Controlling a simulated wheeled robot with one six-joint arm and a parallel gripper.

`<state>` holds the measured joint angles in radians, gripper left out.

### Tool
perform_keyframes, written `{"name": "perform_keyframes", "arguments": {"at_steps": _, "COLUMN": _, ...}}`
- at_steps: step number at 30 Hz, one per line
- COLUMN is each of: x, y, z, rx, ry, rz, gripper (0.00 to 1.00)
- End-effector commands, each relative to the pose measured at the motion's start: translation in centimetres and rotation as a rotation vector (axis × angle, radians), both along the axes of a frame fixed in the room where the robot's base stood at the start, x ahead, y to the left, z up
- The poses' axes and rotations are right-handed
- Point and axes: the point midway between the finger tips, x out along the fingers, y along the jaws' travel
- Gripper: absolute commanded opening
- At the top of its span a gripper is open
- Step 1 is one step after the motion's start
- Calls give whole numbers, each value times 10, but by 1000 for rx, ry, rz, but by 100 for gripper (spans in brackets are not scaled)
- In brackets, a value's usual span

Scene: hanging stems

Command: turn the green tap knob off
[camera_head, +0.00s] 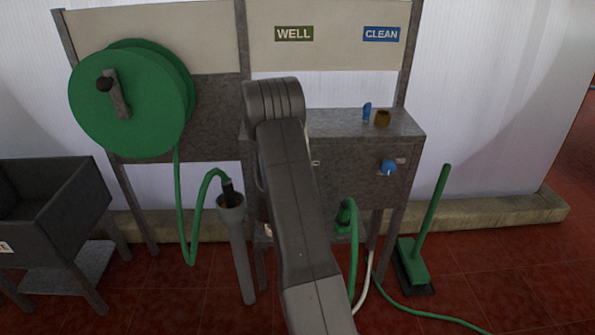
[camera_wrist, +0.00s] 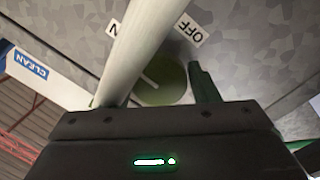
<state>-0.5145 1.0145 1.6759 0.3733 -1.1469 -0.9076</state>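The green tap knob (camera_wrist: 165,84) shows in the wrist view as a round disc with a pale line pointing to the upper left. An OFF label (camera_wrist: 188,29) is above it to the right. Another label (camera_wrist: 114,27), partly covered and showing an N, is above it to the left. My gripper (camera_wrist: 155,78) is at the knob, with one dark finger just right of it, set well apart from the gripper's middle. The other finger is hidden by a pale round bar (camera_wrist: 145,45). Contact with the knob cannot be told. In the head view my arm hides gripper and knob.
A grey cabinet (camera_head: 345,187) carries a blue knob (camera_head: 388,167) at the right. WELL (camera_head: 294,34) and CLEAN (camera_head: 381,34) signs are above. A green hose reel (camera_head: 125,105) hangs at the left. A trough (camera_head: 75,210) and green brush (camera_head: 416,270) flank the stand.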

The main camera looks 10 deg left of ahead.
Motion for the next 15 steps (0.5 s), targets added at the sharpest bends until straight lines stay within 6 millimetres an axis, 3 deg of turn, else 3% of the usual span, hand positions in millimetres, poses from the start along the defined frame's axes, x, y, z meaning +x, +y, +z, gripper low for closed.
{"name": "perform_keyframes", "arguments": {"at_steps": 1, "x": 0, "y": 0, "z": 0, "rx": 0, "ry": 0, "rz": 0, "gripper": 44}}
{"name": "perform_keyframes", "arguments": {"at_steps": 4, "x": 0, "y": 0, "z": 0, "rx": 0, "ry": 0, "rz": 0, "gripper": 25}}
{"name": "perform_keyframes", "arguments": {"at_steps": 15, "x": 0, "y": 0, "z": -2, "rx": 52, "ry": 14, "rz": 0, "gripper": 26}}
